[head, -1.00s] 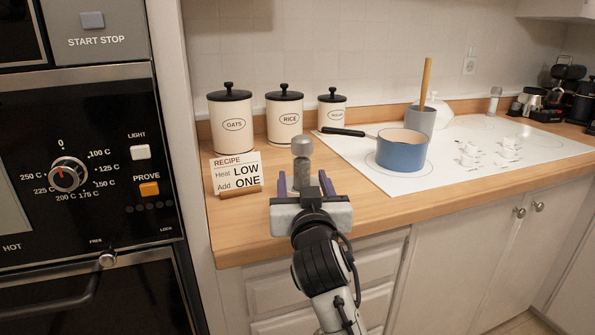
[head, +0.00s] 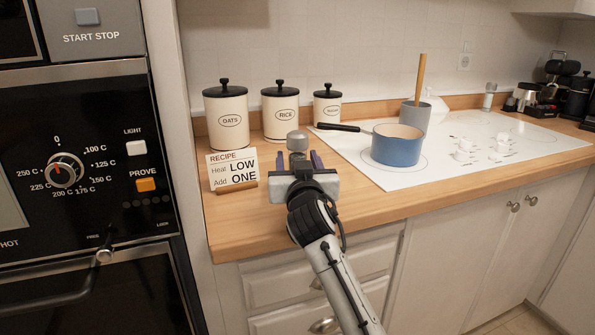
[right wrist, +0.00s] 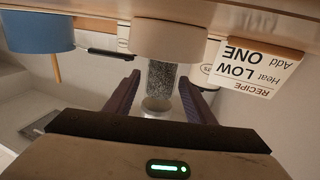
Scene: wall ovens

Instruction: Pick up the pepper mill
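The pepper mill (head: 297,142) stands upright on the wooden counter, with its silver rounded top showing above my right gripper (head: 298,157). In the right wrist view the mill (right wrist: 161,75) appears upside down, with a clear, dark-speckled body, a wide pale base and a metal top. My right gripper (right wrist: 159,80) is open, with one purple finger on each side of the mill and a visible gap to each finger. In the head view the gripper hides the mill's lower part. My left gripper is not in view.
A recipe card (head: 233,170) stands close left of the mill. Several canisters (head: 225,118) are behind it. A blue pot (head: 397,145) sits on the white hob (head: 440,160) to the right, its handle reaching toward the mill. An oven (head: 80,170) is at the left.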

